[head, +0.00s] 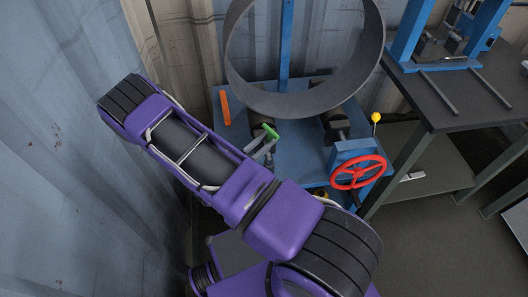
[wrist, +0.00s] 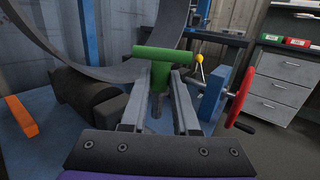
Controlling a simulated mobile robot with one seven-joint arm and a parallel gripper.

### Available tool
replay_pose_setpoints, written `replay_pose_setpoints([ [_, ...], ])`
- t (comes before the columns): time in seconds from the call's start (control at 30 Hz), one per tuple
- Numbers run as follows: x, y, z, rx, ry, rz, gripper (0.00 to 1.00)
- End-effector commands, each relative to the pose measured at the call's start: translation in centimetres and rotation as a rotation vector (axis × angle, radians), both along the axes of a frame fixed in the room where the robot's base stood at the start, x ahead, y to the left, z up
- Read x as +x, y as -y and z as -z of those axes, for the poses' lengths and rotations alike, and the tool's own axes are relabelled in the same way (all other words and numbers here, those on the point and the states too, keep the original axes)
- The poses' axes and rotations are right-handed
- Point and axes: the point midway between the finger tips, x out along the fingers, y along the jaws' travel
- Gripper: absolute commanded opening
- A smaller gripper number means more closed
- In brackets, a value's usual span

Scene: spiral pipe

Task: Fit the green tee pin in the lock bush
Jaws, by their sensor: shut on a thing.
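The green tee pin (wrist: 158,53) is upright between the fingers of my gripper (wrist: 161,82) in the wrist view, its crossbar above the fingertips. Its stem runs down between the fingers. In the head view the green pin (head: 271,132) shows as a small piece at the tips of my gripper (head: 266,146), over the blue machine bed. My gripper is shut on the pin. I cannot make out the lock bush; the fingers and pin may hide it. Whether the pin's lower end touches anything cannot be told.
A large grey pipe ring (head: 240,82) stands on dark rollers (wrist: 88,97) behind the pin. An orange bar (head: 225,108) lies to the left. A red handwheel (head: 358,172) and a yellow-knobbed lever (head: 376,118) stand to the right. A dark workbench (head: 465,90) is farther right.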

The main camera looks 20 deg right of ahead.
Motion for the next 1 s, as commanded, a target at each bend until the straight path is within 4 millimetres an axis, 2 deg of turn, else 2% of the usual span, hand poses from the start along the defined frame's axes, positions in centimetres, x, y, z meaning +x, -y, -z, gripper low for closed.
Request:
replay_pose_setpoints([
  [0.5, 0.0, -0.1, 0.1, -0.006, 0.005, -0.014, 0.0],
  [0.67, 0.0, -0.1, 1.1, -0.005, 0.005, -0.013, 0.0],
  [1.0, 0.0, -0.1, 4.4, -0.006, 0.005, -0.013, 0.0],
])
